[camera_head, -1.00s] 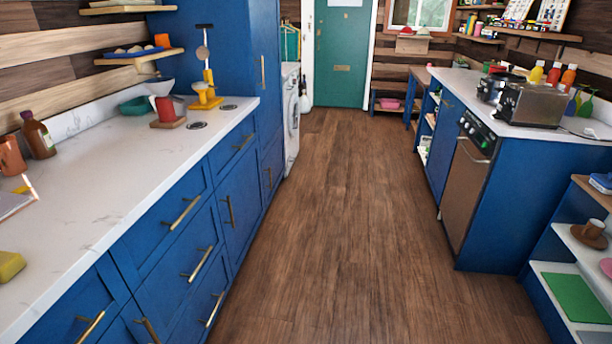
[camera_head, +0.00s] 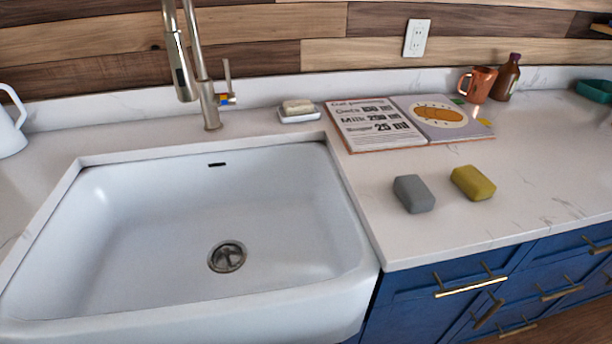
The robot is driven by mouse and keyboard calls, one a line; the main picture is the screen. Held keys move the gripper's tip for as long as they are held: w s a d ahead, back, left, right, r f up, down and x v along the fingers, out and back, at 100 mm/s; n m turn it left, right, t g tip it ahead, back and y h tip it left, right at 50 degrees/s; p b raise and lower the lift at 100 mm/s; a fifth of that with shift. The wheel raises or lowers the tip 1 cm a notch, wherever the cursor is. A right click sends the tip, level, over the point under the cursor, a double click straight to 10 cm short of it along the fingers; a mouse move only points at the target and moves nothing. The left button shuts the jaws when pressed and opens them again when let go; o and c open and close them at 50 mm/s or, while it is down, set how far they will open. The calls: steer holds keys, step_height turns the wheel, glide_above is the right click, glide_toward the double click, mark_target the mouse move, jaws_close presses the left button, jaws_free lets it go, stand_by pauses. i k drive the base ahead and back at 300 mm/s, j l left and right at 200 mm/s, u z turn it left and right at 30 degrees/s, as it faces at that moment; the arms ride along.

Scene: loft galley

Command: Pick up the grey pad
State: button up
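The grey pad (camera_head: 414,194) is a small rounded block lying flat on the white countertop, just right of the sink. A yellow pad (camera_head: 473,183) of similar shape lies to its right, with a small gap between them. Nothing covers the grey pad. My gripper is not in view.
A white sink (camera_head: 352,262) fills the left, with a tall faucet (camera_head: 211,107) behind it. A soap dish (camera_head: 299,113), an open book (camera_head: 371,143), an orange mug (camera_head: 480,84) and a brown bottle (camera_head: 507,78) stand behind. The counter (camera_head: 540,205) right of the yellow pad is clear.

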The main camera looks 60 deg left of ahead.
mark_target(416, 197)
steer(key=u, duration=1.5)
steer(key=i+l+u, duration=0.4)
steer(key=i+l, duration=0.25)
steer(key=l, duration=0.15)
